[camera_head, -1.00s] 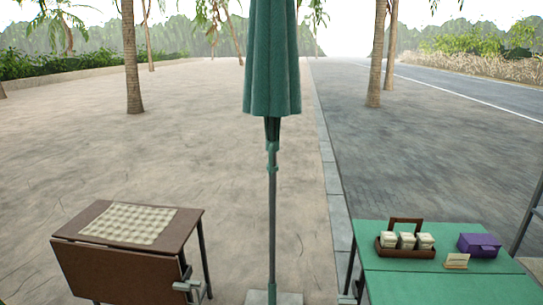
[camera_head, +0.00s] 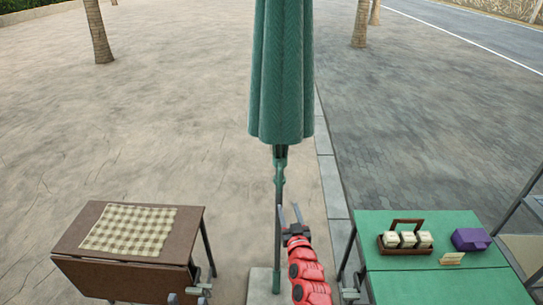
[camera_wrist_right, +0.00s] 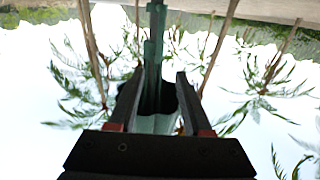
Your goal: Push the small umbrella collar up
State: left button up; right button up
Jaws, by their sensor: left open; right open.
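The closed green umbrella (camera_head: 282,75) stands upright on its pole (camera_head: 277,240). The small collar (camera_head: 280,172) is a slightly wider green sleeve on the pole, just below the canopy. My right gripper (camera_head: 289,208), on a red arm, is open and empty, beside the pole and below the collar in the head view. In the right wrist view, which is upside down, its open fingers (camera_wrist_right: 155,88) spread to either side of the umbrella, with the collar (camera_wrist_right: 153,48) lying between their lines. Contact cannot be told. My left gripper is not in view.
A brown table (camera_head: 75,235) with a checked cloth stands on the left. A green table (camera_head: 400,285) on the right carries a wooden caddy (camera_head: 404,248) and a purple box (camera_head: 471,239). The pole's pale base (camera_head: 262,290) is on the ground.

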jog(key=b, duration=0.1)
send_near(280, 178)
jog(key=w+b, duration=0.2)
jog(key=b, duration=0.1)
jog(key=w+a+b, duration=0.1)
jog(key=w+b, duration=0.5)
jog(key=shift+w+a+f, duration=0.15)
jog(key=shift+a+f, duration=0.1)
jog(key=shift+f, duration=0.1)
jog(key=shift+w, duration=0.35)
jog(key=shift+w+a+r+b, duration=0.1)
jog(key=shift+w+b, duration=0.3)
jog(key=shift+b, duration=0.1)
jog(key=shift+w+a+r+b, duration=0.1)
jog(key=shift+w+a+b, duration=0.05)
jog(key=shift+w+b, duration=0.3)
jog(key=shift+s, duration=0.1)
jog(key=shift+c, duration=0.2)
grip_shut()
